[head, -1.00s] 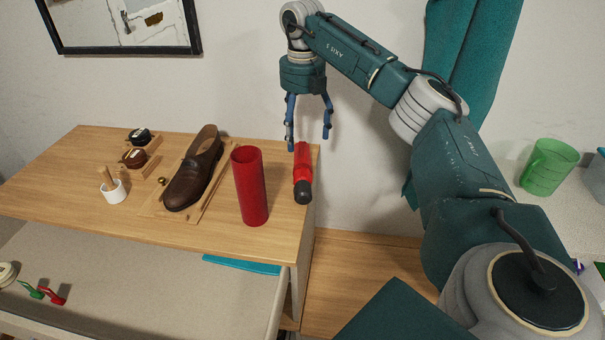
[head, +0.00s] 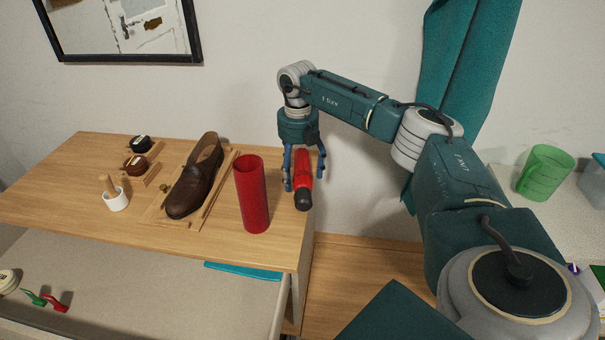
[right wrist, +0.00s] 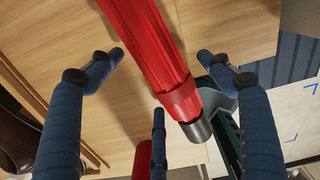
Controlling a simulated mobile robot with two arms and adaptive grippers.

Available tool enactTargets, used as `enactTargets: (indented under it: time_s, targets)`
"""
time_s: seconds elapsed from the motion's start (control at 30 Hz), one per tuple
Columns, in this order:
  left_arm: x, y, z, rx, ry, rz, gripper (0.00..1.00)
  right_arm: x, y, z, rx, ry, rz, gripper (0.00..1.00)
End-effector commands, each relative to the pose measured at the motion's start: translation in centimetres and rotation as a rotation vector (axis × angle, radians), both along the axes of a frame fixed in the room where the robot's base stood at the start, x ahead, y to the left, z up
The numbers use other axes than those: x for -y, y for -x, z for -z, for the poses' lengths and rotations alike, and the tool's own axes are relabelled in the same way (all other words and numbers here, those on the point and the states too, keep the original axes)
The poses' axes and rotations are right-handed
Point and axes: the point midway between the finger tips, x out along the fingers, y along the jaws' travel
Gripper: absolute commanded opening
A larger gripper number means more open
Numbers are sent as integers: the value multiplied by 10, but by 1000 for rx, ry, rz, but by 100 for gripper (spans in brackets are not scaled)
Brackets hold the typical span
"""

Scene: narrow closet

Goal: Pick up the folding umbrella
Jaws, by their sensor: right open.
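The folding umbrella (head: 304,176) is red with a dark end. It lies at the right edge of the wooden cabinet top (head: 70,190). In the right wrist view the umbrella (right wrist: 150,45) runs diagonally between the fingers, its grey end at lower right. My right gripper (head: 305,182) is open and has come down over the umbrella, with fingers on both sides of it. In the right wrist view the gripper (right wrist: 161,58) shows gaps between its side fingertips and the umbrella. My left gripper is not in view.
A tall red cylinder (head: 251,195) stands close left of the umbrella. A brown shoe (head: 194,178) on a wooden board, a white cup (head: 116,199) and small jars are farther left. The drawer (head: 150,275) below is open. A green mug (head: 545,172) stands at right.

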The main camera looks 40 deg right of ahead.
Motion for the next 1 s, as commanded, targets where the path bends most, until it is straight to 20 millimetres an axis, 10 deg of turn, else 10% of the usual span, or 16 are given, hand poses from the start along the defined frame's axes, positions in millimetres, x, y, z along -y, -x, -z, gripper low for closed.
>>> enactTargets:
  time_s: [0.1,0.4,1.0]
  targets:
    - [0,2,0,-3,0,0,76,0,0,0,0,0,-1,74]
    - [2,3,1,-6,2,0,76,0,0,-1,1,0,-1,19]
    - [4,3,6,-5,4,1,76,0,-2,-43,7,-1,-1,19]
